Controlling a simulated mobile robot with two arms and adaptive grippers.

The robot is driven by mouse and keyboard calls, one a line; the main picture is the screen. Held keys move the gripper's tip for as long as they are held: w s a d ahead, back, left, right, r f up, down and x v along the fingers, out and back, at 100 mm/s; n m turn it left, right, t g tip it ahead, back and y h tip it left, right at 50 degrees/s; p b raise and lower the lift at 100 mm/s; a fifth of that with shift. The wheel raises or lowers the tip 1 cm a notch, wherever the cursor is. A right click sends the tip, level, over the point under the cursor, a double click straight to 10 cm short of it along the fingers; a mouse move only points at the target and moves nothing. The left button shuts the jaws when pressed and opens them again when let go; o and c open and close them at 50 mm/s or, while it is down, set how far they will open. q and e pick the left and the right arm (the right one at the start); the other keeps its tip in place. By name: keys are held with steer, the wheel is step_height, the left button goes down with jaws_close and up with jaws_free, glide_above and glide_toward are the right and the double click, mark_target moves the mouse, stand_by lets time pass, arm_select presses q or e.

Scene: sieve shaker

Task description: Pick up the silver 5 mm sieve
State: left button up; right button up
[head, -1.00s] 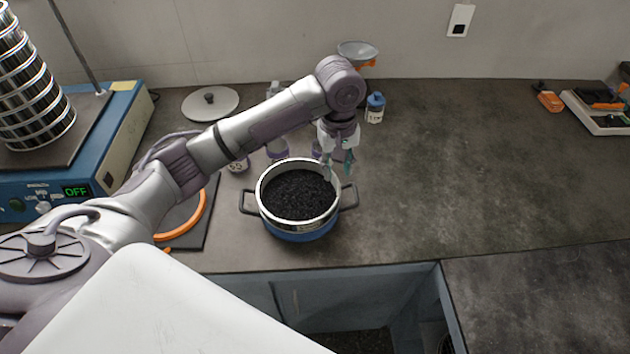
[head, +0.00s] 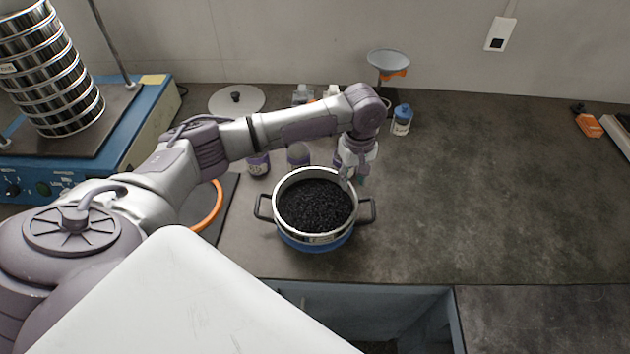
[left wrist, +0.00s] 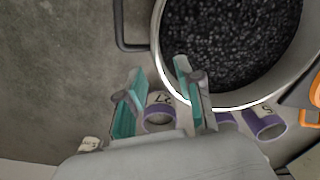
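A round silver sieve (head: 280,203), full of black granules (head: 315,206), sits on a blue pan (head: 318,246). It has a dark handle on each side; its size label is not readable. In the left wrist view the sieve's rim (left wrist: 230,107) curves across the upper right. My left gripper (head: 352,180) is at the sieve's far right rim. In the left wrist view this gripper (left wrist: 157,92) has its teal-padded fingers apart, one overlapping the rim and one outside it. Nothing is clearly held between them. My right gripper is not in view.
A blue shaker (head: 150,118) with a sieve stack (head: 58,85) stands at the left. Purple-based jars (head: 258,166) stand behind the sieve. A blue-capped bottle (head: 401,120) and a funnel stand (head: 388,62) are farther back. The counter to the right is mostly clear.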

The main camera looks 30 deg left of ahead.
mark_target(351, 187)
arm_select(q)
step_height(351, 187, down, 4)
steer(key=shift+r, duration=0.15)
jaws_close()
